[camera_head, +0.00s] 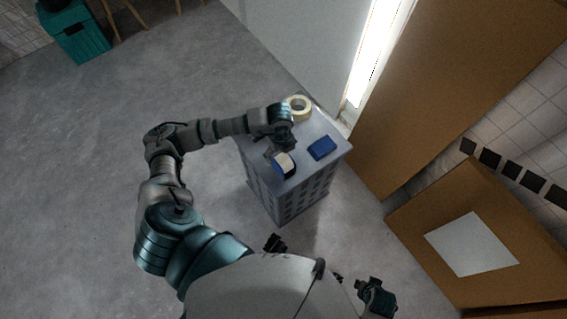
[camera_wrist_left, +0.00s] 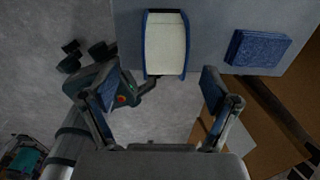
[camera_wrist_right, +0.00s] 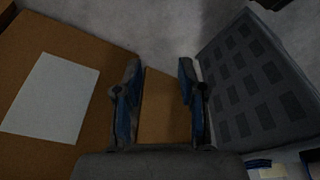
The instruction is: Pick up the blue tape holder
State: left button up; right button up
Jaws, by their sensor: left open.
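The blue tape holder (camera_head: 284,164), with blue sides and a cream strip between them, sits near the front left edge of the grey crate top. It also shows in the left wrist view (camera_wrist_left: 165,45), top centre, just beyond the fingertips. My left gripper (camera_wrist_left: 157,88) is open and empty, its fingers spread wider than the holder and apart from it. In the head view the left gripper (camera_head: 279,147) is over the crate top beside the holder and partly hidden by its own wrist. My right gripper (camera_wrist_right: 158,75) is open, with nothing between its fingers, away from the crate top.
A blue block (camera_head: 321,148) lies right of the holder, and a cream tape roll (camera_head: 298,108) lies at the back of the grey crate (camera_head: 315,190). A cardboard box (camera_head: 520,235) with a white sheet stands at the right. Open floor (camera_head: 90,170) is at the left.

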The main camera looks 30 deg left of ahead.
aim_at(282, 159)
pick_arm(q)
notch_tip(282, 159, down, 4)
jog(key=shift+d+r, duration=0.1)
jog(key=shift+r, duration=0.1)
jog(key=shift+d+f+b, duration=0.3)
jog(key=shift+f+b, duration=0.05)
jog(key=shift+f, duration=0.15)
notch_tip(282, 159, down, 5)
jog(key=shift+r+b, duration=0.2)
jog(key=shift+b, duration=0.4)
jog(key=shift+a+f, duration=0.15)
jog(key=shift+f, duration=0.15)
jog(key=shift+a, duration=0.1)
pick_arm(e)
jog(key=shift+t, duration=0.3)
jog(key=v, duration=0.3)
jog(key=w+v, duration=0.1)
jog(key=v, duration=0.1)
jog(key=shift+r, duration=0.4)
pick_arm(q)
jog(key=shift+d+r, duration=0.1)
jog(key=shift+d, duration=0.15)
jog(key=c, duration=1.4)
pick_arm(e)
jog(key=shift+d+f, duration=0.1)
jog(key=shift+d, duration=0.15)
